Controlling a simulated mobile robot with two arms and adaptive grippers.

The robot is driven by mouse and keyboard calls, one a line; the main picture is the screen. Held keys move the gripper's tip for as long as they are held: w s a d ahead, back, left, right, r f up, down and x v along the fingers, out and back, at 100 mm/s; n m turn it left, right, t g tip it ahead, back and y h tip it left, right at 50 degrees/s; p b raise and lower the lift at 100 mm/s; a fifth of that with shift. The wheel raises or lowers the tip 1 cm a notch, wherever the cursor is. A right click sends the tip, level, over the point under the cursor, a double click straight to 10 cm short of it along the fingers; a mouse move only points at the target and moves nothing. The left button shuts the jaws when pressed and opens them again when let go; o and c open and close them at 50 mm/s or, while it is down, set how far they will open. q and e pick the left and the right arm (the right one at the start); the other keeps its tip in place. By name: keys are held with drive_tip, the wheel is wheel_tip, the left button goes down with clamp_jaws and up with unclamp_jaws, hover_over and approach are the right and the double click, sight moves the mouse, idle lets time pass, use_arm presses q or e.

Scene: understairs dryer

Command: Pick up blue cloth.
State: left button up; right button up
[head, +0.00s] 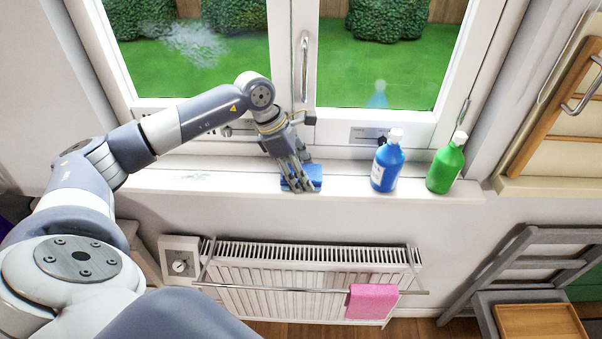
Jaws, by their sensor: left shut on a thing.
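The blue cloth (315,177) lies folded on the white window sill, below the middle of the window. My left gripper (297,184) reaches down onto it from above, its fingers shut on the cloth. The fingers hide part of the cloth. The cloth looks to be at sill level; I cannot tell whether it is clear of the surface. My right gripper is not in view.
A blue bottle (387,165) and a green bottle (445,168) stand on the sill (215,182) to the right.

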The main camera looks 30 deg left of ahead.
sight(307, 170)
use_arm(q)
drive_tip(key=shift+p, duration=0.35)
drive_tip(key=r+b, duration=0.1)
drive_tip(key=r, duration=0.1)
drive_tip(key=r+b, duration=0.1)
drive_tip(key=shift+w+a+r+b, duration=0.1)
drive_tip(key=shift+w+b, duration=0.15)
drive_tip(key=shift+b, duration=0.05)
drive_tip(key=s+d+r+b, duration=0.1)
drive_tip(key=s+d+b, duration=0.1)
drive_tip(key=s+d, duration=0.2)
drive_tip(key=s+d+r+b, duration=0.1)
drive_tip(key=s+d+b, duration=0.2)
drive_tip(key=s, duration=0.7)
drive_tip(key=shift+d, duration=0.75)
drive_tip(key=shift+w, duration=0.1)
drive_tip(key=shift+o, duration=0.6)
drive_tip(key=shift+f, duration=0.1)
